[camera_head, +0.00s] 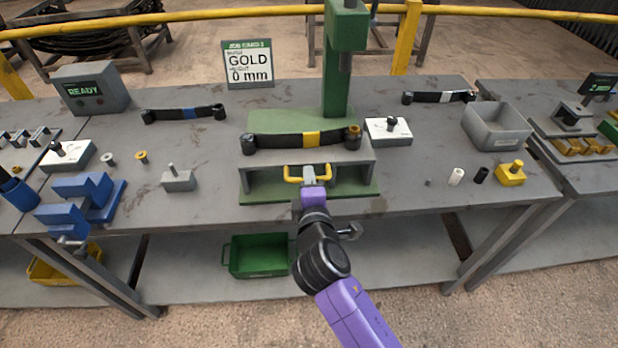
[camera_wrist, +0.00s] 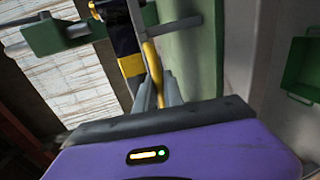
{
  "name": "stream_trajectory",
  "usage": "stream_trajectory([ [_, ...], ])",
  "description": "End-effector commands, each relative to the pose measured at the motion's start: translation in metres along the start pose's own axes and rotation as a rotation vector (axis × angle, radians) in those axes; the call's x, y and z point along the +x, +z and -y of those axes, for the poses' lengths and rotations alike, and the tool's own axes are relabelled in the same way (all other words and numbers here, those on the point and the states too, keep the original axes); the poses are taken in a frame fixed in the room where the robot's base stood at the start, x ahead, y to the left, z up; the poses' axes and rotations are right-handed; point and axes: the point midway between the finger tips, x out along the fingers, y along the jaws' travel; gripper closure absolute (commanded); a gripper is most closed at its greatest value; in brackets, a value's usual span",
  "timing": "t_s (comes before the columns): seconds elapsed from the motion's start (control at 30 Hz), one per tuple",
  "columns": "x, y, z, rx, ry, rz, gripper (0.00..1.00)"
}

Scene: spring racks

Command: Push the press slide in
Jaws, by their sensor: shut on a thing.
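The press slide (camera_head: 368,157) is a grey platform with a yellow handle (camera_head: 292,179) on its front. It stands forward of the green press column (camera_head: 337,80), over a green base (camera_head: 258,189). A dark leaf spring (camera_head: 280,142) with a gold band lies across the slide top. My gripper (camera_head: 309,175) is at the handle's middle. In the wrist view, my gripper (camera_wrist: 157,92) is shut on the yellow handle bar (camera_wrist: 151,62), and the spring (camera_wrist: 124,40) shows beyond it. My fingers hide the middle of the handle.
A sign (camera_head: 249,65) reads GOLD, 0 mm. White switch boxes (camera_head: 388,131) (camera_head: 67,158) stand right and far left. Other springs lie behind, blue-banded (camera_head: 184,114) and white-banded (camera_head: 440,97). A grey bin (camera_head: 497,132) is at right; a green crate (camera_head: 258,262) is below.

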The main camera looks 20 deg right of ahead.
Motion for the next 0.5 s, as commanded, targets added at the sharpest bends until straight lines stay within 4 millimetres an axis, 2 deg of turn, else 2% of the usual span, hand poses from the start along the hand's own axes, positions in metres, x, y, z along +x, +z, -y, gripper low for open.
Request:
stream_trajectory([
  [0.13,0.003,0.000,-0.001,0.000,0.000,0.000,1.00],
  [0.27,0.014,0.000,-0.003,0.000,0.001,0.001,1.00],
  [0.5,0.060,0.001,-0.013,0.002,0.001,0.003,1.00],
])
